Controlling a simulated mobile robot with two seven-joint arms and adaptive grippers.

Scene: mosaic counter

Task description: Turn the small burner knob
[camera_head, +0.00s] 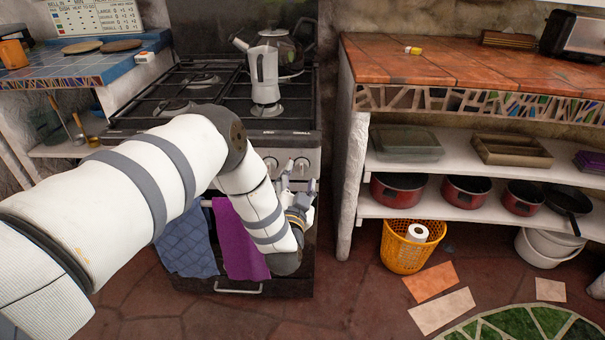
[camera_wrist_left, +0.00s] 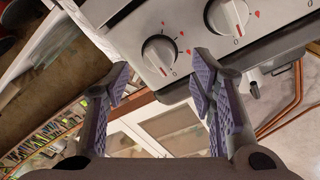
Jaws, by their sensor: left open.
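The stove's front panel carries round knobs with red marks. In the head view one knob (camera_head: 301,165) is at the panel's right end and another (camera_head: 271,163) is to its left; the arm hides the rest of the row. My left gripper (camera_head: 298,184) is in front of the right end, just below the panel. In the left wrist view, the end knob (camera_wrist_left: 158,53) lies just beyond the gap between the open, empty fingers (camera_wrist_left: 160,84). A second knob (camera_wrist_left: 228,16) is at upper right. No finger visibly grips a knob. My right gripper is out of view.
A moka pot (camera_head: 264,76) and a kettle (camera_head: 287,50) stand on the stove top. A blue towel (camera_head: 188,243) and a purple towel (camera_head: 238,240) hang on the oven front below. A tiled counter (camera_head: 440,62) with shelves stands to the right, near the gripper.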

